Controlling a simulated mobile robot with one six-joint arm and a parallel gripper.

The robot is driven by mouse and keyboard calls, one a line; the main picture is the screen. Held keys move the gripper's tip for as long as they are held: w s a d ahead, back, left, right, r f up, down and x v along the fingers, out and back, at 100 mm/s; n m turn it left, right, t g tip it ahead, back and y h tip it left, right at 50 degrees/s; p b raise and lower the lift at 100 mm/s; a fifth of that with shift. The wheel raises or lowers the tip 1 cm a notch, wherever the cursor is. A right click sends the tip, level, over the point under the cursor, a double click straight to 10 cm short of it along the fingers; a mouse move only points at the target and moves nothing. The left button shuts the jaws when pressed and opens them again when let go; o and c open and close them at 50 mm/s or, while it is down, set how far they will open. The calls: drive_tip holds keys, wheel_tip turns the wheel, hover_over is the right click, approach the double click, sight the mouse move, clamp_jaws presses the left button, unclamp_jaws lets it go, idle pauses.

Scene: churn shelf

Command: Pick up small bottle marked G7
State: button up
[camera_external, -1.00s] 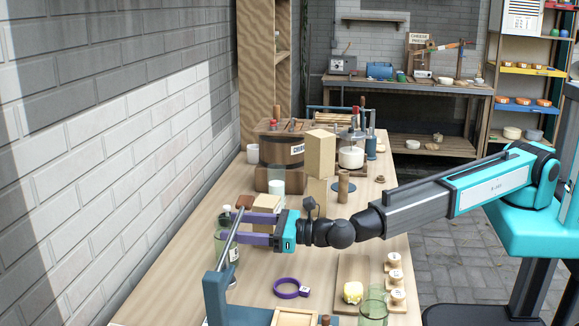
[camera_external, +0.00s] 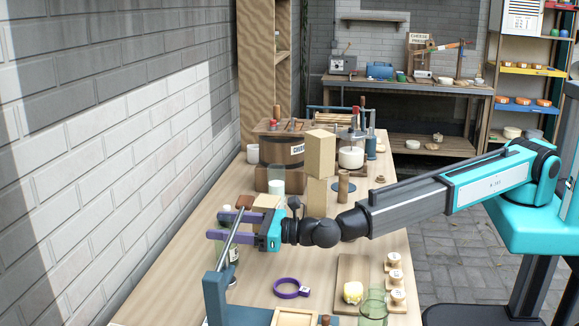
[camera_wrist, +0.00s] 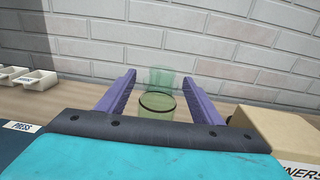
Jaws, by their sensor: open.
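A green glass bottle (camera_external: 231,262) with a pale label stands on the bench near the brick wall. Its marking is too small to read, so I cannot tell if it is G7. My gripper (camera_external: 216,226) is open, its purple fingers pointing at the wall and covering part of the bottle. In the wrist view, a yellow-green glass vessel with a dark rim (camera_wrist: 157,106) shows between my open fingers (camera_wrist: 158,78). A blue-green translucent vessel (camera_wrist: 160,79) shows just beyond it. Whether my fingers touch the glass cannot be told.
A slanted metal rod on a blue stand (camera_external: 216,296) is close by my gripper. A wooden box (camera_wrist: 277,130) is right of it in the wrist view. A purple ring (camera_external: 290,288), green glass (camera_external: 373,307) and wooden blocks (camera_external: 320,155) stand on the bench.

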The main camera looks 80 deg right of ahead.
clamp_jaws()
drive_tip(key=shift+r, duration=0.15)
wheel_tip(320, 180, up, 28)
idle(0.9)
idle(0.5)
